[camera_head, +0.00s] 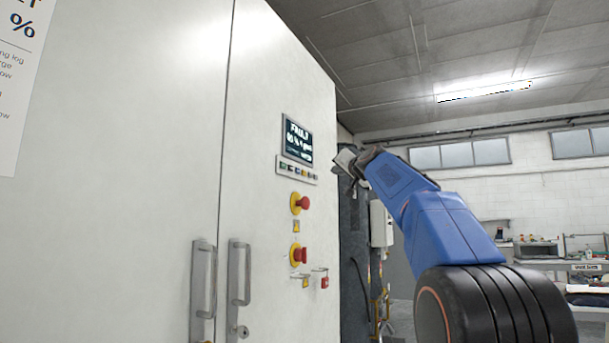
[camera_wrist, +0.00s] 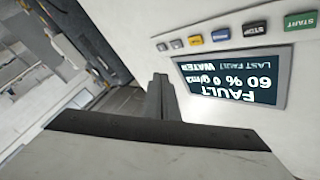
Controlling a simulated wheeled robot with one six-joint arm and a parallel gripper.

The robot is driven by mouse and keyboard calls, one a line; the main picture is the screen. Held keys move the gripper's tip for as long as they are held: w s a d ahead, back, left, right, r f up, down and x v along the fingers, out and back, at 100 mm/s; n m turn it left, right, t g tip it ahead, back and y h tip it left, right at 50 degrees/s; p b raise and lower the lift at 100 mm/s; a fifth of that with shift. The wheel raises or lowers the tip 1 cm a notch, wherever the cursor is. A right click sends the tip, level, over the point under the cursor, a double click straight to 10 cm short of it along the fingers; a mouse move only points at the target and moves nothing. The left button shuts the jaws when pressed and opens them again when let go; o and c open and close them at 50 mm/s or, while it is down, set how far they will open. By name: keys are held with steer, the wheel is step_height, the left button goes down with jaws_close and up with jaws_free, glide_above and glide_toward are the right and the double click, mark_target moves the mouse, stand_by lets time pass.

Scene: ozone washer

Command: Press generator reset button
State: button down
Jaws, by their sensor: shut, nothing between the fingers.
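The generator's control panel is on the white cabinet's front, with a dark screen (camera_head: 297,140) reading FAULT. The screen (camera_wrist: 232,78) appears upside down in the wrist view, with "60 %" and "LAST FAULT WATER". A row of buttons (camera_head: 297,171) sits below it. In the wrist view the row holds a green START button (camera_wrist: 300,21), a black STOP button (camera_wrist: 257,29), a blue button (camera_wrist: 221,35), a yellow button (camera_wrist: 195,41) and small grey ones. I cannot read which is reset. My gripper (camera_head: 345,158) is shut and empty, right of the screen; its fingers (camera_wrist: 160,82) appear apart from the buttons.
Two red mushroom knobs on yellow bases (camera_head: 301,203) (camera_head: 299,255) stick out below the buttons. Door handles (camera_head: 203,280) (camera_head: 239,272) project at the left. A workbench (camera_head: 585,266) stands far right.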

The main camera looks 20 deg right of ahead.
steer(key=w+a, duration=0.5)
steer(key=w, duration=0.1)
steer(key=shift+w+a, duration=0.15)
steer(key=shift+w, duration=0.25)
steer(key=shift+w, duration=0.1)
stand_by(2.0)
steer(key=shift+w+a, duration=0.25)
steer(key=shift+w+a, duration=0.25)
steer(key=shift+w, duration=0.05)
stand_by(0.9)
steer(key=shift+s+d, duration=0.1)
stand_by(0.4)
steer(key=shift+s+d, duration=0.4)
steer(key=shift+s, duration=0.15)
steer(key=shift+s+d, duration=0.8)
steer(key=shift+s, duration=0.2)
steer(key=shift+s+d, duration=0.75)
steer(key=shift+s, duration=0.2)
